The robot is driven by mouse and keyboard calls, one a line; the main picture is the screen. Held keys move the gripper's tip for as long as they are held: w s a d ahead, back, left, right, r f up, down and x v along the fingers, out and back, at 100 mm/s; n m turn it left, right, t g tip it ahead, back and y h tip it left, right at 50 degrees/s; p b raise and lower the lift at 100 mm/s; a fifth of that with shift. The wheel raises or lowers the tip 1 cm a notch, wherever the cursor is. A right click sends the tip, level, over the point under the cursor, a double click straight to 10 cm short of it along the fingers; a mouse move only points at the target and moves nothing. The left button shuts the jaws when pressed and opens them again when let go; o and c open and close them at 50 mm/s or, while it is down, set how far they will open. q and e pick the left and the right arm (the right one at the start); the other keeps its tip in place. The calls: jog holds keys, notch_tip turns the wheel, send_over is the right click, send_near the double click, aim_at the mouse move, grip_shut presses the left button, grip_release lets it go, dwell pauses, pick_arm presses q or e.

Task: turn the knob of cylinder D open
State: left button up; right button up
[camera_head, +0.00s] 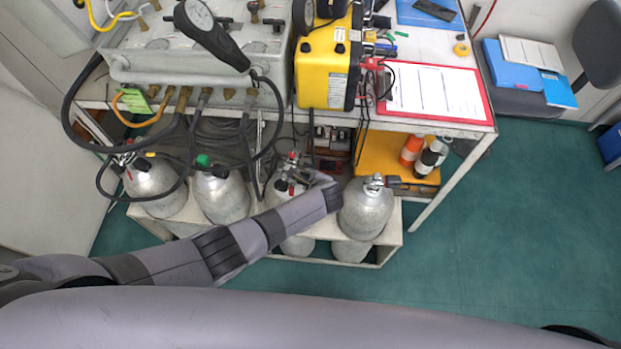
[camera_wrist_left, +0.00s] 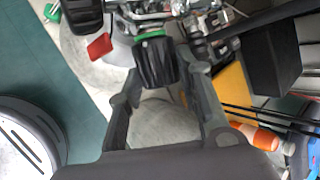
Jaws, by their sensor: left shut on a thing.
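Several silver cylinders stand in a rack under the bench in the head view; I cannot read any letters, so which is cylinder D is unclear. My left gripper (camera_head: 313,180) is at the valve of the third cylinder from the left (camera_head: 297,243), partly hiding it. In the left wrist view, the two fingers of my left gripper (camera_wrist_left: 162,85) are shut on a ribbed black knob (camera_wrist_left: 156,65) with a green ring at its base. A red tag (camera_wrist_left: 99,47) is beside the knob. My right gripper is not in view.
The rightmost cylinder (camera_head: 366,212) stands close to my left wrist. A second cylinder (camera_head: 221,198) with a green part is to the left. Hoses hang from the panel (camera_head: 190,66). An orange bottle (camera_head: 411,149) is on a yellow case. Open floor (camera_head: 500,230) is to the right.

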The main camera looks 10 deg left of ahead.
pick_arm(q)
jog(key=shift+s+a+f+t+b, duration=0.1)
jog(key=shift+s+f+t+b, duration=0.1)
jog(key=shift+t+b, duration=0.6)
jog(key=shift+n, duration=0.3)
jog(key=o, duration=1.2)
jog(key=shift+r, duration=0.1)
jog(key=v, duration=1.2)
jog(key=shift+s+a, duration=0.1)
jog(key=shift+s, duration=0.05)
jog(key=shift+f, duration=0.25)
